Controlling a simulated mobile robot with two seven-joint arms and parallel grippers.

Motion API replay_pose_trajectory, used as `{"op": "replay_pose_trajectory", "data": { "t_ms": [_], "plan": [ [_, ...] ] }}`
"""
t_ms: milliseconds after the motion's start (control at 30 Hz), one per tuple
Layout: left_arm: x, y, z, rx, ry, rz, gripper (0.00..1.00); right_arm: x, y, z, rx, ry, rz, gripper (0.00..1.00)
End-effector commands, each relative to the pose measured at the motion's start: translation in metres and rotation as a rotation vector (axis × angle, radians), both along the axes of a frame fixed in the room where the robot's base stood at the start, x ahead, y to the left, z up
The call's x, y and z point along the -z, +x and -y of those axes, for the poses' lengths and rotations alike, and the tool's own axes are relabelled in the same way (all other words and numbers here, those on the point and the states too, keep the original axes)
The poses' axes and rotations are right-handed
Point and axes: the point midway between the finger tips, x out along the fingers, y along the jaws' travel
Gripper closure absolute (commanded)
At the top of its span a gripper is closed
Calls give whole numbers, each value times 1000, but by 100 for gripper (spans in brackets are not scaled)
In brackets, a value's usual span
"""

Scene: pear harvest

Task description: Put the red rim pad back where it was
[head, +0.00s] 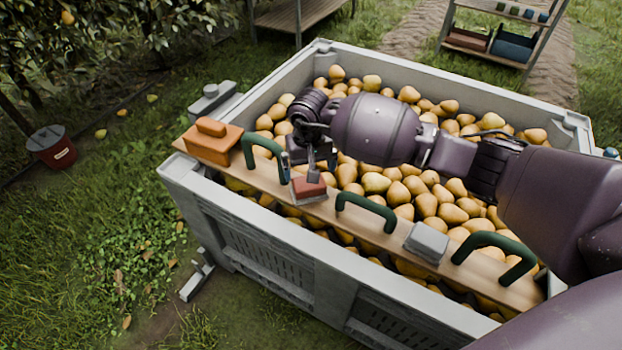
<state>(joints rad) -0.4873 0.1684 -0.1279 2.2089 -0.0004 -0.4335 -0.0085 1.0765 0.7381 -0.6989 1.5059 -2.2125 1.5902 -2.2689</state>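The red rim pad (308,187) is a small red block with a pale lower edge. It is at the wooden board (345,214) along the near side of the pear bin, between two green handles. I cannot tell whether it rests flat on the board or sits just above it. My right gripper (312,172) points down at the top of the red pad, its fingertips at or touching it. Its grip is too small and partly hidden to judge. My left gripper is out of view.
An orange block (212,140) sits at the board's left end and a grey pad (427,241) further right. Green handles (366,208) stand up from the board. The grey bin (270,236) is full of pears. A red bucket (52,148) stands on the grass at left.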

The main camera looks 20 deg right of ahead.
Motion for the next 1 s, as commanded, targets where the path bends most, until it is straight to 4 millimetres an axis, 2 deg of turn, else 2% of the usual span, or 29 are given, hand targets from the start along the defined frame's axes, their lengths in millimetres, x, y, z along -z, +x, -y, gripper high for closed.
{"op": "replay_pose_trajectory", "data": {
  "t_ms": [33, 200, 500, 767, 867, 1000],
  "plan": [
    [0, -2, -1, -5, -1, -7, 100, -16, 2, 1, 0, -2, 9, 0],
    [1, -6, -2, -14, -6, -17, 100, -42, 1, 0, -1, -1, 5, 0],
    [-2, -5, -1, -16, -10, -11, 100, -58, 0, 0, 1, -1, -1, 0],
    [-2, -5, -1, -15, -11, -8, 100, -54, -4, -3, 9, 17, -10, 0],
    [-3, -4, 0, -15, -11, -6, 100, -39, -20, -20, 57, 110, -46, 0],
    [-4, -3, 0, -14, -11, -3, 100, -10, -66, -67, 238, 376, -175, 0]
  ]
}}
